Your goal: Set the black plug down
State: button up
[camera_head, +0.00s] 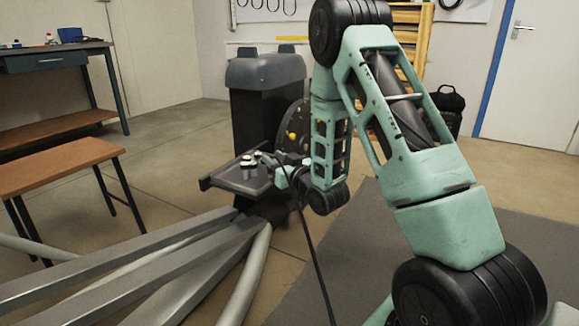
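My teal and black arm reaches in from the lower right and bends down to the middle of the view. My gripper (271,163) is small at its end, over the right edge of a dark grey tray-like part of the machine (222,184). The fingers are too small and dark to tell open from shut. I cannot make out the black plug; it may be hidden at the gripper. A thin black cable (313,250) hangs from near the gripper down to the bottom edge. Small light knob-like pieces (249,164) show on the tray part, just left of the gripper.
Long grey metal bars (150,268) fill the lower left. A dark bin-like body (262,100) and a dark disc (292,128) stand behind the gripper. A brown bench (62,163) and a workbench (55,60) are at left. Bare floor lies between; a dark mat is at right.

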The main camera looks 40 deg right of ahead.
jog(key=s+p, duration=0.3)
jog(key=s, duration=0.5)
jog(key=shift+s+a+f+p, duration=0.25)
jog(key=shift+a+f+p, duration=0.05)
jog(key=shift+a+p, duration=0.1)
